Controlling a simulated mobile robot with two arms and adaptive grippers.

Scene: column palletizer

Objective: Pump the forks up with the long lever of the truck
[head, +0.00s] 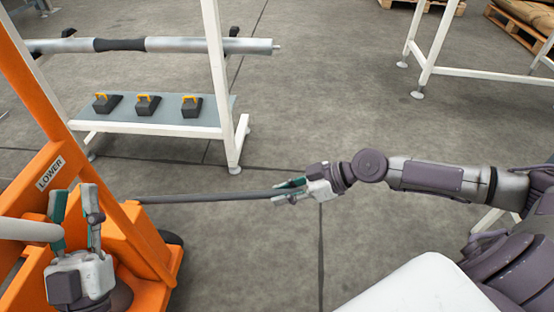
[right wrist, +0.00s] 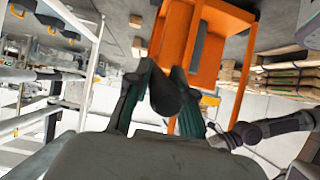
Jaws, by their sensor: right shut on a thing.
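The orange truck (head: 150,243) stands at the left of the head view, with a "LOWER" label on its frame. Its long grey lever (head: 215,197) runs out to the right, close to level. My right gripper (head: 284,190) is shut on the lever's outer end. In the right wrist view, the dark lever end (right wrist: 168,94) sits between the fingers, with the orange truck (right wrist: 203,58) beyond. My left gripper (head: 74,198) is in front of the truck, fingers pointing up, apart and empty. The forks are not clearly visible.
A white-framed rack (head: 230,150) stands behind the lever, with several black-and-yellow blocks (head: 148,104) on its low shelf (head: 170,121) and a grey shaft (head: 180,45) above. Another white frame (head: 480,76) and wooden pallets (head: 525,20) are at the back right. Floor around the lever is clear.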

